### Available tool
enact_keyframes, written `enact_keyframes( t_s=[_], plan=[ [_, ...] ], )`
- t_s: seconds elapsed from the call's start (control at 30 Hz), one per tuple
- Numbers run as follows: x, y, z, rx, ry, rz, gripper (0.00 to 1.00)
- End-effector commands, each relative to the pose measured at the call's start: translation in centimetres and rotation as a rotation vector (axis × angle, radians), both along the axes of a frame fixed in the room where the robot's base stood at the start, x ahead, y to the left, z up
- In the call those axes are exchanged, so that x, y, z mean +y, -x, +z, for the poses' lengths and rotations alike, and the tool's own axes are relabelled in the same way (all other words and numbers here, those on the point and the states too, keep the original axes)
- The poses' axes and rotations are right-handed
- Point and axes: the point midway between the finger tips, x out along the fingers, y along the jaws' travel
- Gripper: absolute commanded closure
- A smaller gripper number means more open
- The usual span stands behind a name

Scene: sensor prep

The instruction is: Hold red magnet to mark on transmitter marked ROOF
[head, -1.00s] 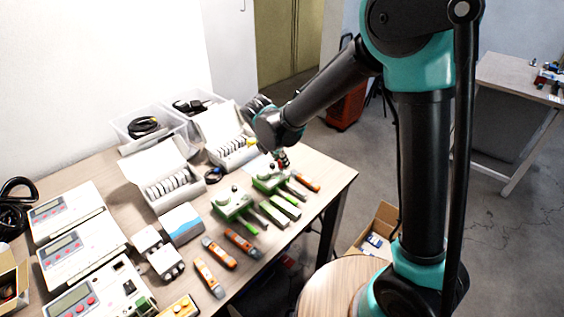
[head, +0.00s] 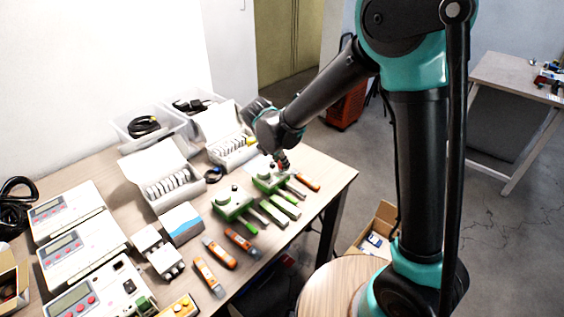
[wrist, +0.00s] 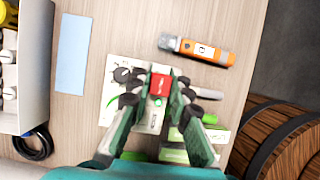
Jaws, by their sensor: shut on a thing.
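My gripper (wrist: 160,92) is shut on the red magnet (wrist: 159,83), which shows as a small red block between the fingertips in the wrist view. In the head view, my gripper (head: 281,158) is over the far right part of the table, by the farther green fixture (head: 266,182). In the wrist view, a pale panel with dark knobs (wrist: 114,95) lies under and beside the fingers. I cannot tell whether the magnet touches it. No ROOF lettering is readable, so I cannot tell which transmitter bears it. The fingers hide part of what is below.
An orange handheld device (wrist: 198,50) lies beyond the gripper. Green bars (head: 285,206) and another green fixture (head: 232,203) lie nearby. An open box of white discs (head: 168,187) and a black cable coil (wrist: 36,146) are to the left. The table's edge is close on the right.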

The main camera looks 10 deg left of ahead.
Motion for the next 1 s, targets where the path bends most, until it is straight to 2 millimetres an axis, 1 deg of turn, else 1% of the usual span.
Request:
enact_keyframes(
  t_s=[0.53, 1.0],
  plan=[
    [0.00, 0.00, -0.17, 0.000, 0.000, 0.000, 1.00],
    [-0.02, 0.02, -1.01, 0.000, 0.000, 0.000, 1.00]
  ],
)
